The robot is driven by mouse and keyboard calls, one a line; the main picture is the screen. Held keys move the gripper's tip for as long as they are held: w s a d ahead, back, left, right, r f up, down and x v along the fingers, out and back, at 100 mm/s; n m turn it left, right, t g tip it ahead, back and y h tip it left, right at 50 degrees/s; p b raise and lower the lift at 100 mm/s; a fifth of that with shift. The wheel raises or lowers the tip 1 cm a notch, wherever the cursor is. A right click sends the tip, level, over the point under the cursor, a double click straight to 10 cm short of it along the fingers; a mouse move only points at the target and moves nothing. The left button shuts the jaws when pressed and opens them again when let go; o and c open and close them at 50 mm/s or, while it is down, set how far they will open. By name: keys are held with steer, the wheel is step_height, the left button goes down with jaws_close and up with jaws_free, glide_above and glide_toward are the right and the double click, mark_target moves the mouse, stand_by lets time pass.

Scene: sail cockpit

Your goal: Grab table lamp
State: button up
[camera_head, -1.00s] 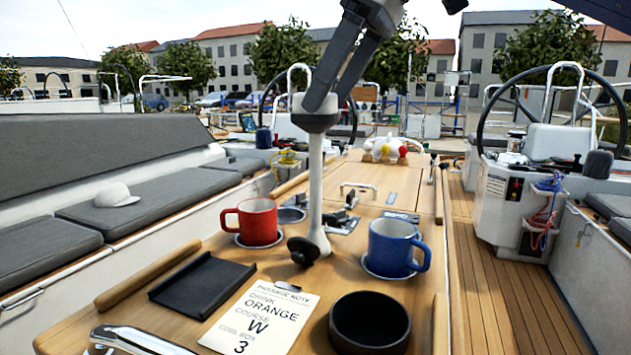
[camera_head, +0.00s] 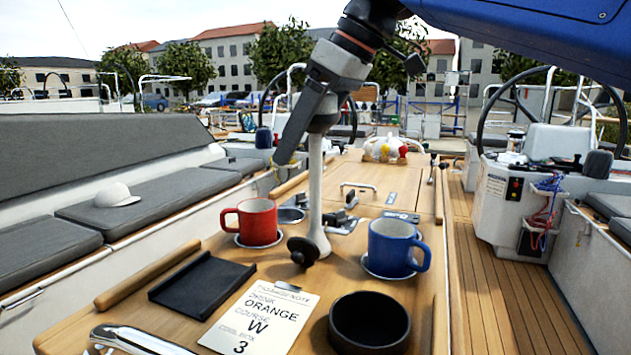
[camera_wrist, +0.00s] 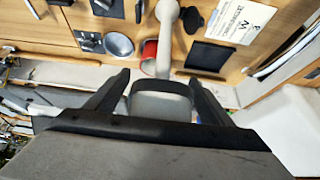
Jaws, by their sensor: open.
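The table lamp (camera_head: 315,190) stands upright on the wooden cockpit table, with a slim white post, a flared base and a dark, wide head at the top. My gripper (camera_head: 290,145) is at the lamp's head in the head view; one dark finger slants down past its left side, and the other finger is not clear there. In the wrist view, my gripper (camera_wrist: 159,77) is open, with the lamp's head (camera_wrist: 160,103) between its two fingers. Gaps show on both sides of the head, so the fingers look apart from it.
A red mug (camera_head: 257,220) stands left of the lamp base and a blue mug (camera_head: 391,247) right of it. A black tray (camera_head: 202,284), a paper note (camera_head: 262,318) and a black bowl (camera_head: 370,322) lie nearer. A steering wheel (camera_head: 487,110) stands to the right.

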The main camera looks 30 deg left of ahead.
jaws_close()
